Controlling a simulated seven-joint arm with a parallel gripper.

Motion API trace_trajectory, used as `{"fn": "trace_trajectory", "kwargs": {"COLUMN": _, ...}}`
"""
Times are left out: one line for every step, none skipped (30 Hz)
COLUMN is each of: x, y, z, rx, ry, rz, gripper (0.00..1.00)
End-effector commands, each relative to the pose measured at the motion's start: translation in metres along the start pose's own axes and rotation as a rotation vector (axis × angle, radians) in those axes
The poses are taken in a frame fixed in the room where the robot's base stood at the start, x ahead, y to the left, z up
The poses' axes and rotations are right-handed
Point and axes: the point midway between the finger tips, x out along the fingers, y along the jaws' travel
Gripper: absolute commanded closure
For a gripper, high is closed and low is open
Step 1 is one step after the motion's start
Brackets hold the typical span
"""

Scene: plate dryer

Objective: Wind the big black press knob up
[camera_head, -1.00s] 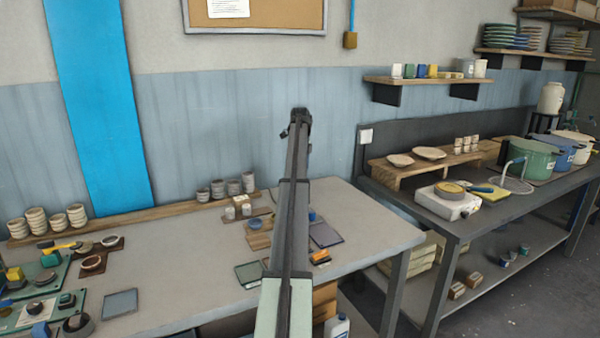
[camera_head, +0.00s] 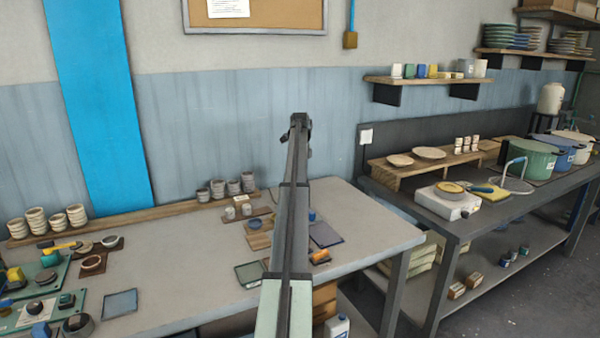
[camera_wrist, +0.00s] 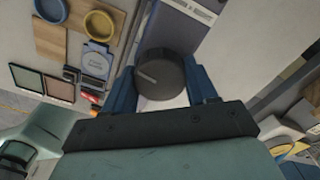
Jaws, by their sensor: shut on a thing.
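The big black knob (camera_wrist: 165,82) is round, with a pale pointer line towards its left side in the wrist view. It is mounted near a dark blue-grey body (camera_wrist: 186,24) with a small label. My gripper (camera_wrist: 160,71) has one blue finger on each side of the knob and is shut on it. In the head view my own arm covers the knob and the gripper, so neither can be made out there.
The worktable (camera_head: 205,278) holds boards, tiles and small cups around my arm. A row of grey cups (camera_head: 233,186) stands at its back edge. A dark bench (camera_head: 455,222) with pots is to the right. Bare tabletop lies left of my arm.

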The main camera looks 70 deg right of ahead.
Motion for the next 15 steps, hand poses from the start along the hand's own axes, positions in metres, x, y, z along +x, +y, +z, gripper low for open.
{"fn": "trace_trajectory", "kwargs": {"x": -0.0001, "y": -0.0001, "z": 0.0000, "rx": 0.000, "ry": 0.000, "rz": 0.000, "gripper": 0.64}}
{"fn": "trace_trajectory", "kwargs": {"x": -0.0001, "y": -0.0001, "z": 0.0000, "rx": 0.000, "ry": 0.000, "rz": 0.000, "gripper": 0.67}}
{"fn": "trace_trajectory", "kwargs": {"x": -0.0002, "y": 0.0000, "z": 0.0000, "rx": 0.000, "ry": 0.000, "rz": 0.000, "gripper": 0.70}}
{"fn": "trace_trajectory", "kwargs": {"x": -0.0002, "y": 0.0000, "z": 0.0000, "rx": 0.000, "ry": 0.000, "rz": 0.000, "gripper": 0.73}}
{"fn": "trace_trajectory", "kwargs": {"x": -0.0002, "y": 0.0000, "z": 0.0000, "rx": 0.000, "ry": 0.000, "rz": 0.000, "gripper": 0.73}}
{"fn": "trace_trajectory", "kwargs": {"x": -0.0002, "y": 0.0000, "z": 0.0000, "rx": -0.001, "ry": 0.000, "rz": 0.000, "gripper": 0.73}}
{"fn": "trace_trajectory", "kwargs": {"x": -0.0002, "y": -0.0001, "z": 0.0000, "rx": -0.002, "ry": 0.000, "rz": 0.000, "gripper": 0.73}}
{"fn": "trace_trajectory", "kwargs": {"x": -0.0002, "y": -0.0001, "z": 0.0000, "rx": -0.004, "ry": 0.000, "rz": 0.000, "gripper": 0.73}}
{"fn": "trace_trajectory", "kwargs": {"x": -0.0001, "y": 0.0000, "z": 0.0000, "rx": -0.008, "ry": 0.000, "rz": 0.000, "gripper": 0.73}}
{"fn": "trace_trajectory", "kwargs": {"x": -0.0002, "y": 0.0000, "z": 0.0000, "rx": -0.012, "ry": 0.000, "rz": 0.000, "gripper": 0.73}}
{"fn": "trace_trajectory", "kwargs": {"x": -0.0002, "y": -0.0001, "z": 0.0000, "rx": -0.017, "ry": 0.000, "rz": 0.000, "gripper": 0.73}}
{"fn": "trace_trajectory", "kwargs": {"x": -0.0002, "y": 0.0000, "z": 0.0000, "rx": -0.027, "ry": 0.000, "rz": 0.000, "gripper": 0.73}}
{"fn": "trace_trajectory", "kwargs": {"x": -0.0002, "y": 0.0000, "z": 0.0000, "rx": -0.037, "ry": 0.000, "rz": 0.000, "gripper": 0.73}}
{"fn": "trace_trajectory", "kwargs": {"x": -0.0002, "y": 0.0000, "z": 0.0000, "rx": -0.049, "ry": 0.000, "rz": 0.000, "gripper": 0.73}}
{"fn": "trace_trajectory", "kwargs": {"x": -0.0002, "y": -0.0001, "z": 0.0000, "rx": -0.066, "ry": 0.000, "rz": 0.000, "gripper": 0.73}}
